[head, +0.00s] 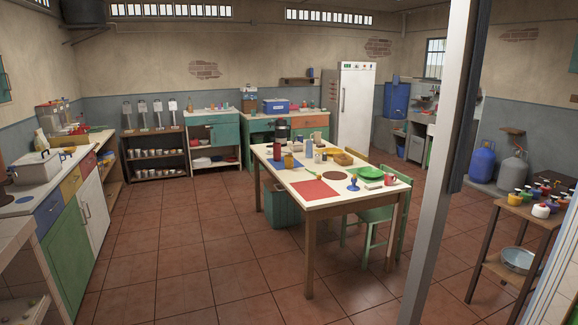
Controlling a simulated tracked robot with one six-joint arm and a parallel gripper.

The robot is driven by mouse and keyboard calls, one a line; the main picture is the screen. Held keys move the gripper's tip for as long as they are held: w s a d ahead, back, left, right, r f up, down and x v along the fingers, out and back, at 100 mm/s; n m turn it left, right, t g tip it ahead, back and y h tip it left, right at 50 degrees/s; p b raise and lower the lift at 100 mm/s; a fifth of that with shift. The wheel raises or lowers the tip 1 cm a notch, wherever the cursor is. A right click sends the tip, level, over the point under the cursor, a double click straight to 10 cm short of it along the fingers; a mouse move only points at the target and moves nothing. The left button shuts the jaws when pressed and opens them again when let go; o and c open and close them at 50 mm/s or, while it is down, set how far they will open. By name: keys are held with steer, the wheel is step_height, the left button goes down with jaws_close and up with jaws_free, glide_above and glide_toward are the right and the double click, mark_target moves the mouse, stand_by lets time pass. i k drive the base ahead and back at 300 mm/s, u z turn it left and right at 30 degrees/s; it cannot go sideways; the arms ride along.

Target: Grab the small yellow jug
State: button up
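My gripper is not in view.
On the table lie a red mat (314,190), a green plate (371,172) and a red mug (390,179). A green chair (375,215) stands at its right side. Tiled floor (180,260) is clear left of the table.

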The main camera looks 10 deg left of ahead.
mark_target(288, 159)
steer(key=u, duration=0.2)
steer(key=i, duration=0.75)
steer(key=u, duration=0.5)
steer(key=i, duration=0.75)
steer(key=u, duration=0.55)
steer(key=i, duration=2.9)
steer(key=z, duration=0.4)
steer(key=i, duration=0.75)
steer(key=z, duration=0.2)
